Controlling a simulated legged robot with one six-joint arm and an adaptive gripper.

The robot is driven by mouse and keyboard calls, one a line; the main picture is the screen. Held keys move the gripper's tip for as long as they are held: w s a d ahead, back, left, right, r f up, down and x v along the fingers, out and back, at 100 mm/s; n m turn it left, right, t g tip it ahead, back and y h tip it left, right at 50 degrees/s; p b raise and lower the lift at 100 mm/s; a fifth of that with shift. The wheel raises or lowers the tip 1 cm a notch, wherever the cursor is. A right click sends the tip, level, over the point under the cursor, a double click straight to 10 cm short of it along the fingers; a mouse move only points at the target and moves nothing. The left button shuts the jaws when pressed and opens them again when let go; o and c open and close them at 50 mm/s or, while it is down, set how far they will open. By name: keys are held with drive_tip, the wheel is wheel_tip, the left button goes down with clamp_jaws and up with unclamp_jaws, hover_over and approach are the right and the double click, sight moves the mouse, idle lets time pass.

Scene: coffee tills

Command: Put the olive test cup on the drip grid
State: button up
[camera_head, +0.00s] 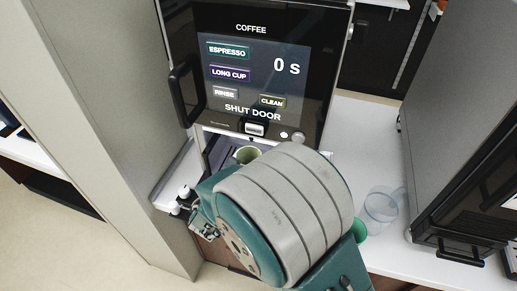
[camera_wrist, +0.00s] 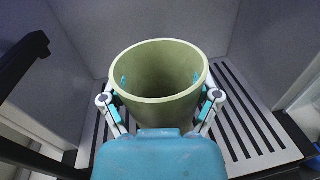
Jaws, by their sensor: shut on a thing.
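The olive test cup (camera_wrist: 158,103) is upright between the fingers of my gripper (camera_wrist: 160,100) in the wrist view. My gripper is shut on it, one finger on each side. The slatted drip grid (camera_wrist: 245,125) lies under and around the cup in that view. I cannot tell whether the cup's base touches it. In the head view the cup's rim (camera_head: 248,154) shows inside the coffee machine's bay, just past my arm. My arm hides the gripper and most of the grid there.
The coffee machine (camera_head: 251,30) shows "SHUT DOOR" and "0 S" on its screen. A black handle (camera_head: 183,92) stands at its door's left edge. A clear jug (camera_head: 381,207) and a green item (camera_head: 360,230) stand on the white counter to the right, near another dark machine (camera_head: 470,190).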

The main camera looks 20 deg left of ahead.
drive_tip(key=w, duration=0.2)
drive_tip(key=shift+w+d+r, duration=0.1)
drive_tip(key=shift+w+d, duration=0.05)
drive_tip(key=shift+w, duration=0.15)
drive_tip(key=w, duration=0.1)
drive_tip(key=w+f, duration=0.1)
drive_tip(key=w, duration=0.1)
drive_tip(key=shift+w, duration=0.1)
drive_tip(key=shift+f, duration=0.3)
drive_tip(key=o, duration=1)
drive_tip(key=shift+f, duration=0.1)
drive_tip(key=shift+o, duration=0.2)
